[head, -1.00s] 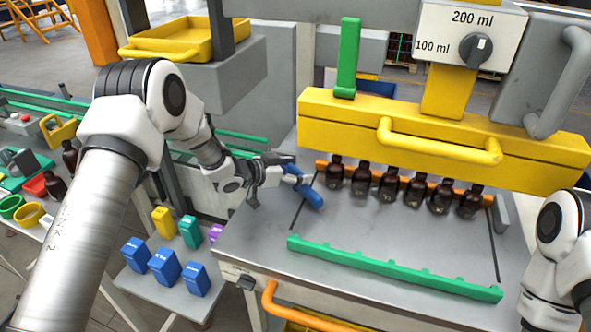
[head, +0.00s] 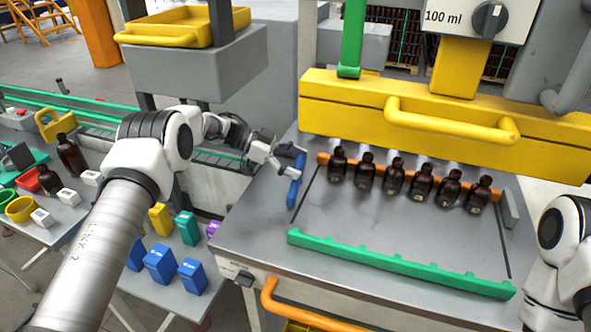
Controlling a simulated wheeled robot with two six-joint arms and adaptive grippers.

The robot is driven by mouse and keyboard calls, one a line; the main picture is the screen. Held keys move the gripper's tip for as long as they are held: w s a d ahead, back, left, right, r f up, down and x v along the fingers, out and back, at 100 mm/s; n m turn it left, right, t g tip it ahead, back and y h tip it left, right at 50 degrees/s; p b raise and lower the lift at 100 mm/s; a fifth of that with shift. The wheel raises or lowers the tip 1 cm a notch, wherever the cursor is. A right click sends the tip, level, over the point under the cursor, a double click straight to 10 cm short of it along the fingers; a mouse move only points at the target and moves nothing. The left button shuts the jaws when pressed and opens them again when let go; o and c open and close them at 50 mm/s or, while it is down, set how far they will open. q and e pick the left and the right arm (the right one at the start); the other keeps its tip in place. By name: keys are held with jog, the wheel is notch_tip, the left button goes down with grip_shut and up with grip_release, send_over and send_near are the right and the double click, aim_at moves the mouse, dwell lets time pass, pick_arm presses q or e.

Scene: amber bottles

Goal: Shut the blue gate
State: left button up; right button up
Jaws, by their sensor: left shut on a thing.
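The blue gate (head: 295,188) is a short blue bar at the left side of the grey machine table. It stands near the left end of the row of brown bottles (head: 394,176). My left gripper (head: 290,158) reaches in from the left and is shut on the gate's upper part, which its fingers partly hide. The gate lies roughly in line with the dark groove on the table's left side. My right arm shows at the right edge, but its gripper is out of view.
A green notched rail (head: 400,268) lies along the front of the table, with clear surface behind it. An orange strip (head: 322,158) runs behind the bottles. A yellow block with a handle (head: 450,110) hangs above them. Blue boxes (head: 160,264) stand at lower left.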

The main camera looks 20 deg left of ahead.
pick_arm(q)
jog(key=shift+s+d+f+g, duration=0.1)
jog(key=shift+d+f+g, duration=0.05)
jog(key=shift+f+g, duration=0.2)
jog(key=o, duration=1.5)
jog(key=shift+d+r, duration=0.1)
jog(key=shift+d, duration=0.2)
jog(key=shift+v, duration=3.8)
